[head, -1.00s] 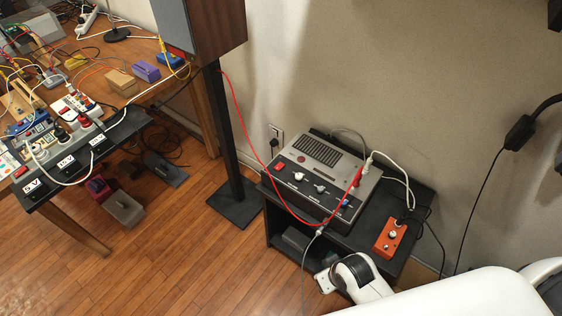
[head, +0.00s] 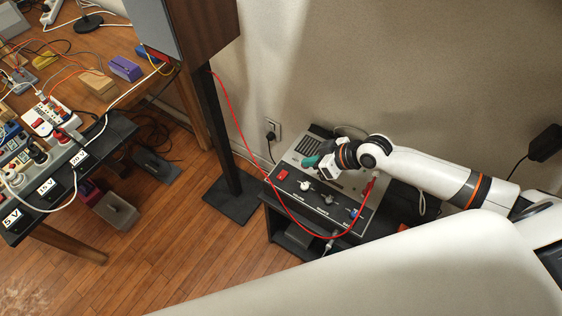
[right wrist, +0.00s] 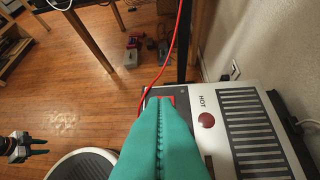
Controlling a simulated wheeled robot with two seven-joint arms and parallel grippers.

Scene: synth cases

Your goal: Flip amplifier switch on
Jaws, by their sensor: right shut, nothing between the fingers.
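The amplifier (head: 292,200) is a grey box with a black front control strip, on a low black stand. Its red switch (head: 282,174) sits at the left end of that strip. My right gripper (head: 308,162) is shut and empty, its teal fingers over the amplifier's top, just right of the switch. In the right wrist view the shut fingers (right wrist: 162,104) point at the red switch (right wrist: 166,99) and partly hide it; contact cannot be told. What looks like my left gripper (right wrist: 38,146) shows small at the left edge of the wrist view.
A red cable (head: 241,133) loops down past the amplifier's front. A speaker (head: 205,35) on a black stand (head: 232,197) rises to the left. A cluttered wooden table and a power strip (head: 62,155) are further left.

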